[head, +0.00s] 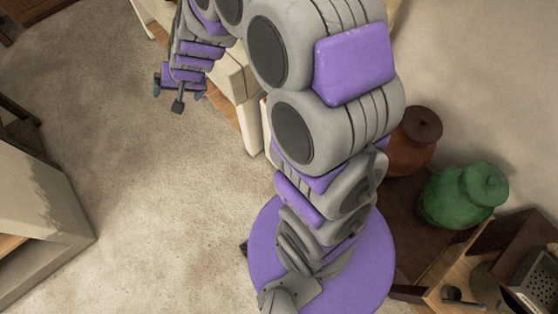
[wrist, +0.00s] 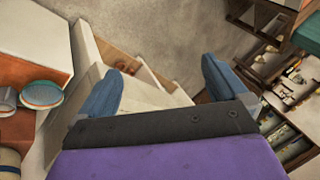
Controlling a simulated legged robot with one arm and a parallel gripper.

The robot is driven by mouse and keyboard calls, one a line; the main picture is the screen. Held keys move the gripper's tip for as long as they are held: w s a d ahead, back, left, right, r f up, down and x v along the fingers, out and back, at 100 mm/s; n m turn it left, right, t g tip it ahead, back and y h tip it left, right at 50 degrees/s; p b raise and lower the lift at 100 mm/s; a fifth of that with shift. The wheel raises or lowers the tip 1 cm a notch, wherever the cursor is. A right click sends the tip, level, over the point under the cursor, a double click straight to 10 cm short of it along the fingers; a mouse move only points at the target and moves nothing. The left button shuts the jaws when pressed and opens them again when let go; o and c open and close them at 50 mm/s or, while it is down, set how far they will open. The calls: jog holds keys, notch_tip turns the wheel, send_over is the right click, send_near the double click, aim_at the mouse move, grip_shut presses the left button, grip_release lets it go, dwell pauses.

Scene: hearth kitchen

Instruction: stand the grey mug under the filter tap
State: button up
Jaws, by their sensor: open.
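My gripper (head: 180,93) hangs at the upper left of the head view, above the pale floor. In the wrist view its two blue fingers stand wide apart with nothing between them, so my gripper (wrist: 165,68) is open and empty. A small grey round vessel (wrist: 7,100) is cut off by the left edge of the wrist view, on an orange-brown surface. I cannot tell whether it is the grey mug. I make out no filter tap in either view.
Coloured bowls (wrist: 41,95) sit beside the grey vessel. Open shelves (wrist: 285,100) with several small items stand at right in the wrist view. In the head view, a green jar (head: 460,197) and brown jar (head: 408,143) stand at right; the floor (head: 160,200) at left-centre is clear.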

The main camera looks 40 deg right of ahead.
jog(key=s+d+r+n+g+h, duration=0.1)
jog(key=s+d+r+g, duration=0.1)
jog(key=s, duration=0.9)
jog(key=s+d+r+n+g+h, duration=0.1)
jog(key=s+d+r+n+g, duration=0.1)
jog(key=s, duration=1)
jog(key=s+d+r+n+g+h, duration=0.1)
jog(key=s+d+r+n+g, duration=0.1)
jog(key=s, duration=1)
notch_tip(320, 180, up, 3)
jog(key=shift+s+d+f+g, duration=0.15)
jog(key=shift+s+d+g, duration=0.2)
jog(key=shift+d, duration=0.4)
jog(key=shift+w, duration=0.15)
